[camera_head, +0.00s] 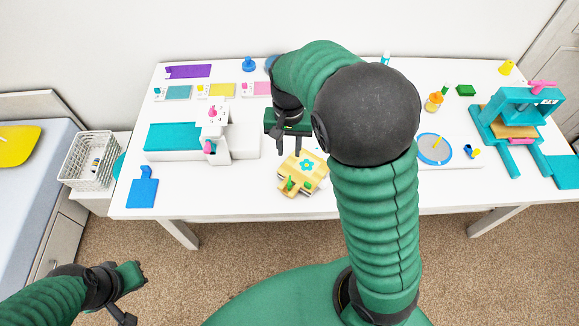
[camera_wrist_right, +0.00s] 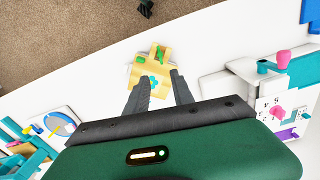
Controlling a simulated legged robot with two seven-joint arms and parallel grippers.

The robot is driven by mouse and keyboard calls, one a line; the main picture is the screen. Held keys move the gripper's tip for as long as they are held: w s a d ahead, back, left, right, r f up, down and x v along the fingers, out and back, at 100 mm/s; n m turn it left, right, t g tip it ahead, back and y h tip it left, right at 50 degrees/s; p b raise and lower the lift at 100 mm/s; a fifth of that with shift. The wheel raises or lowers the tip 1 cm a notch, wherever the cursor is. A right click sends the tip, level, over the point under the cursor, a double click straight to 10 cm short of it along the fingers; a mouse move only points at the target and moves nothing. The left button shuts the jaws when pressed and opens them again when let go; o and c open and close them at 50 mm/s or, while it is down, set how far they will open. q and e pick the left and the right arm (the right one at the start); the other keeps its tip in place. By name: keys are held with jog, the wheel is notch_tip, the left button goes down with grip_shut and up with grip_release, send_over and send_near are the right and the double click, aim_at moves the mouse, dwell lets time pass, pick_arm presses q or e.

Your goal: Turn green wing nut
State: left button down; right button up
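A green wing nut (camera_head: 290,184) stands on the front part of a small yellow wooden press with a teal flower (camera_head: 307,165) on top. The press lies near the front edge of the white table. In the right wrist view, small green parts (camera_wrist_right: 161,53) show on the far side of the press, beyond the flower. My right gripper (camera_wrist_right: 160,78) is open and empty, above and behind the press, with its fingers pointing toward it. In the head view my right arm hides part of the table. My left gripper (camera_head: 138,291) is open and empty, low in front of the table at the left.
A white and teal die-cutting machine (camera_head: 186,137) stands left of the press, with a blue piece (camera_head: 143,187) at the front edge. A round blue-rimmed disc (camera_head: 434,149) and a teal press (camera_head: 513,115) are at the right.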

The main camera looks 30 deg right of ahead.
aim_at(289, 183)
notch_tip(289, 183, down, 17)
jog(key=shift+d+r+b, duration=0.1)
jog(key=shift+b, duration=0.35)
jog(key=shift+w, duration=0.1)
grip_shut()
